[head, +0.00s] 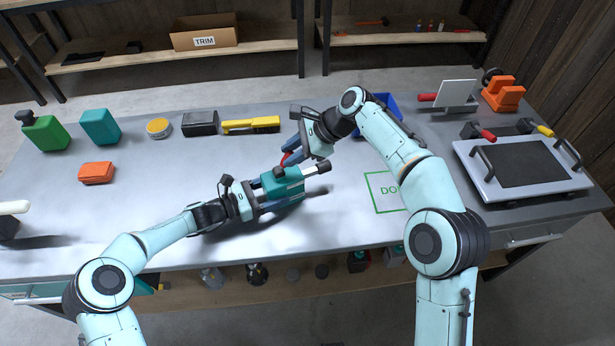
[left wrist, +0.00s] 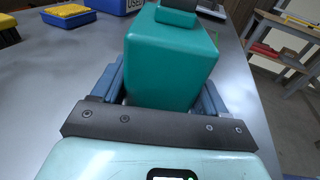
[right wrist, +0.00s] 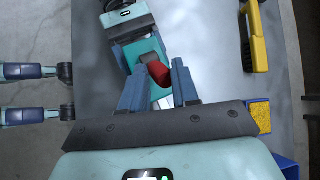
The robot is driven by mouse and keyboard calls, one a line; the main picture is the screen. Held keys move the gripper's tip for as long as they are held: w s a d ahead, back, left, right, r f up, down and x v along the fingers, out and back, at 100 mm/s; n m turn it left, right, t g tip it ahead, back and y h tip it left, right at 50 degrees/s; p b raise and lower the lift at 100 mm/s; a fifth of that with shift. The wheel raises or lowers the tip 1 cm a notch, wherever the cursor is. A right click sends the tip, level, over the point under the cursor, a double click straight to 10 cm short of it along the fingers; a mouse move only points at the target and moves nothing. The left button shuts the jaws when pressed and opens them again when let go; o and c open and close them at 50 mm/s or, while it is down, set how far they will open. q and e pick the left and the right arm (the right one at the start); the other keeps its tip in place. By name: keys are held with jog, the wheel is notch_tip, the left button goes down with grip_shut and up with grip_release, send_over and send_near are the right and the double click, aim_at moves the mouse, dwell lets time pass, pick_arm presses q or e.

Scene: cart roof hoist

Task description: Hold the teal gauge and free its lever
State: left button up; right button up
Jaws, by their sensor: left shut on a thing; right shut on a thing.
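The teal gauge (head: 283,190) has a teal block body, a dark knob on top and a silver rod with a dark end pointing right. My left gripper (head: 264,198) is shut on its body; the left wrist view shows the body (left wrist: 172,62) between the fingers. The gauge appears held just over the table, though the gap is hard to judge. Its red lever (head: 288,158) sticks up from the top. My right gripper (head: 293,151) is shut on the lever, whose red end (right wrist: 158,73) shows between the fingertips in the right wrist view.
A yellow-handled brush (head: 251,124), black box (head: 199,123) and blue bin (head: 383,103) stand behind the gauge. A green outlined mark (head: 385,208), partly hidden by my right arm, lies to the right. A plate with handles (head: 488,187) is at far right.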

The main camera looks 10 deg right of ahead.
jog(key=shift+s+a, duration=0.2)
jog(key=shift+a, duration=0.15)
jog(key=shift+a+r, duration=0.15)
jog(key=shift+a, duration=0.05)
jog(key=shift+s+a, duration=0.1)
dwell(0.3)
jog(key=shift+s+a+r, duration=0.1)
jog(key=shift+a+r, duration=0.05)
jog(key=shift+a, duration=0.25)
jog(key=shift+s+a, duration=0.1)
jog(key=o, duration=0.7)
jog(key=shift+a, duration=0.1)
jog(key=shift+o, duration=0.3)
jog(key=shift+r, duration=0.1)
